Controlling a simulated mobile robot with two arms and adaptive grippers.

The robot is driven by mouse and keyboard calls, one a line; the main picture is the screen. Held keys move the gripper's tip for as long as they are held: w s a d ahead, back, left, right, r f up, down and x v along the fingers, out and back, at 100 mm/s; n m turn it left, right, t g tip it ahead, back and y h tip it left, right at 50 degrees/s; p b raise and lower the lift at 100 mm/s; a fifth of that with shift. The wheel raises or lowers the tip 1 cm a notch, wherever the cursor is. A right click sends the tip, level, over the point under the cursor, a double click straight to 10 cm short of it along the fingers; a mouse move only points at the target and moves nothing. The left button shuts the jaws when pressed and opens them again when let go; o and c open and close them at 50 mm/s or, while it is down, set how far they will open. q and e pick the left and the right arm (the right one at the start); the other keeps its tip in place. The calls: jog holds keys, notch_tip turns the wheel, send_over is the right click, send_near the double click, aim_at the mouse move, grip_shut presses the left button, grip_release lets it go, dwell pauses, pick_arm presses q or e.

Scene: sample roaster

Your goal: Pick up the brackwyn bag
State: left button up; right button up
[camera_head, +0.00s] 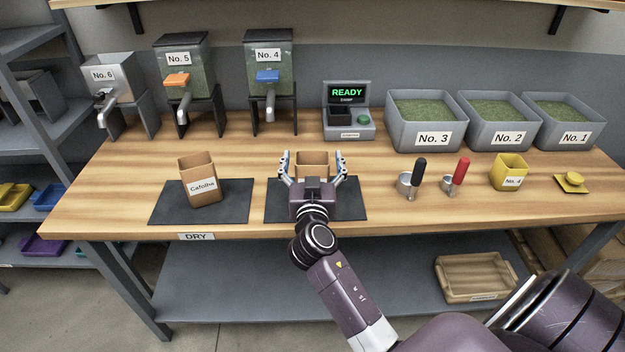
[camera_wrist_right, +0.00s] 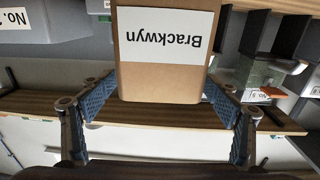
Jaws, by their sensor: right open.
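The Brackwyn bag (camera_head: 312,159) is a brown, open-topped bag standing on the right dark mat (camera_head: 356,205). My right gripper (camera_head: 312,170) hides most of its front in the head view. In the right wrist view the bag (camera_wrist_right: 163,80) appears upside down, its white label reading "Brackwyn". My right gripper (camera_wrist_right: 160,118) is open, with one finger at each side of the bag. Small gaps seem to show between the fingers and the bag; contact cannot be told for certain. My left gripper is not in view.
A Cafolha bag (camera_head: 202,182) stands on the left dark mat (camera_head: 165,205). Two scoops (camera_head: 408,181), a yellow No. 4 container (camera_head: 508,172) and a yellow lid (camera_head: 571,181) are on the right. Dispensers (camera_head: 270,75), a READY device (camera_head: 348,120) and grey bins (camera_head: 427,122) line the back.

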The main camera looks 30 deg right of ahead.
jog(key=shift+c, duration=0.3)
jog(key=c, duration=1.3)
